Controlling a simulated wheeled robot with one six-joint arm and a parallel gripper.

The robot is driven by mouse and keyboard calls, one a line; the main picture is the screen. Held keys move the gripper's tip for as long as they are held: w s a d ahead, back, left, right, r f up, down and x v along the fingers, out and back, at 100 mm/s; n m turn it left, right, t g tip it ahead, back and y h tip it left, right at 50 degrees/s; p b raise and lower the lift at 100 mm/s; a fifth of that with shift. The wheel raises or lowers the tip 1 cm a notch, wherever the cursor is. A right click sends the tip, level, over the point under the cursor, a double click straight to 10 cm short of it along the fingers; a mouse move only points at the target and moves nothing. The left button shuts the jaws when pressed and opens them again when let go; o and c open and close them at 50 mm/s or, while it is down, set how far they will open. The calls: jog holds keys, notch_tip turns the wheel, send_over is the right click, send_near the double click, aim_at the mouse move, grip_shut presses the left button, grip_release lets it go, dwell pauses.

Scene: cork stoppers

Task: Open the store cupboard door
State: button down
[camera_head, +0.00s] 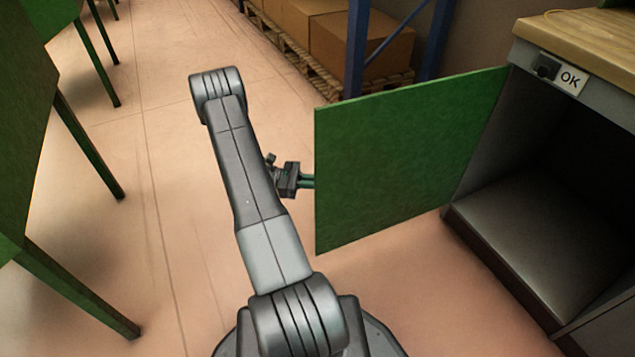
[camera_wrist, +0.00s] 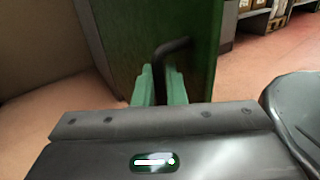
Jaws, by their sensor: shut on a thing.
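The store cupboard (camera_head: 485,195) stands at the right with a wooden top and a dark, empty-looking inside. Its green door (camera_head: 410,150) is swung wide open, standing out to the left from the hinge side near the "OK" label. My gripper (camera_head: 309,181) is at the door's free edge, its fingertips partly hidden behind the door in the head view. In the wrist view the green fingers (camera_wrist: 160,86) are closed around a dark bent handle (camera_wrist: 172,46) on the green door panel (camera_wrist: 135,40).
Green tables with thin legs (camera_head: 62,295) stand along the left. A blue rack post (camera_head: 357,45) and cardboard boxes on pallets (camera_head: 345,40) are behind the door. The pinkish floor (camera_head: 165,200) between the tables and the door is clear.

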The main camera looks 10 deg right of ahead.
jog(key=shift+w+d+f, duration=0.1)
jog(key=shift+w+f, duration=0.05)
jog(key=c, duration=1.5)
grip_release()
jog(key=shift+d, duration=0.15)
jog(key=shift+a, duration=0.2)
jog(key=p+v, duration=0.2)
jog(key=v, duration=1.1)
jog(key=shift+w+a, duration=0.2)
jog(key=shift+a, duration=0.1)
